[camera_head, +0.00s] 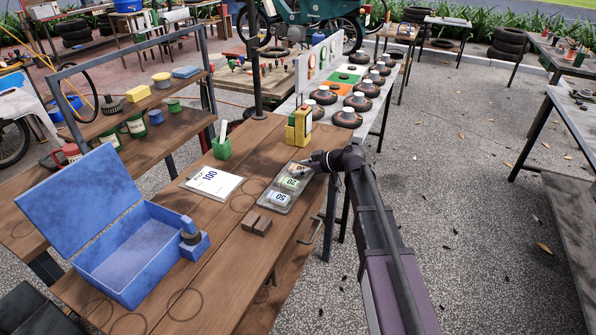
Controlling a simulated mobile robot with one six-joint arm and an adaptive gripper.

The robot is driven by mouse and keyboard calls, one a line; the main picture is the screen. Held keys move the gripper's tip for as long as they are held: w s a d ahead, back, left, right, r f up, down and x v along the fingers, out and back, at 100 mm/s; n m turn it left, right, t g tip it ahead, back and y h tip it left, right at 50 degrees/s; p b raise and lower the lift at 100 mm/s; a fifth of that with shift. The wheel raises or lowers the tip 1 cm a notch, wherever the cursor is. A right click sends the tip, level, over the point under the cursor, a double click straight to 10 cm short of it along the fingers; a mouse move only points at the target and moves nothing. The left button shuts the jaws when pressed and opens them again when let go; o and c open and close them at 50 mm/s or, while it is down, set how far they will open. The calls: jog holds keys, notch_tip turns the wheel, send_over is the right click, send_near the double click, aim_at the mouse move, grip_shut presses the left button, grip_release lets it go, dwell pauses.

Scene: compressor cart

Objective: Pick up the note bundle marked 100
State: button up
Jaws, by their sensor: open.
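A grey tray (266,203) on the wooden cart top holds small note bundles in a row. The nearest bundle (279,197) reads 50 and the middle bundle (290,183) reads 20. The farthest bundle (299,169) is orange-brown; its number is too small to read surely, and my gripper partly covers it.
An open blue box (135,250) stands at the front left. A green cup (222,148) and a yellow device (299,127) stand behind the tray. A brown block (257,224) lies in front of it. A table with dark round pots (347,118) adjoins at the back right.

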aim_at(302, 168)
jog(key=c, duration=0.6)
jog(key=shift+r, duration=0.2)
notch_tip(302, 168, up, 3)
jog(key=p, duration=0.3)
jog(key=s+a, duration=0.3)
jog(key=s, duration=0.1)
jog(key=s+a+r+p, duration=0.1)
jog(key=s+a, duration=0.1)
jog(key=s, duration=0.3)
jog(key=s+a+p, duration=0.1)
jog(key=s+a, duration=0.2)
jog(key=s, duration=0.1)
jog(key=shift+s+a+r, duration=0.2)
jog(key=shift+a+r, duration=0.1)
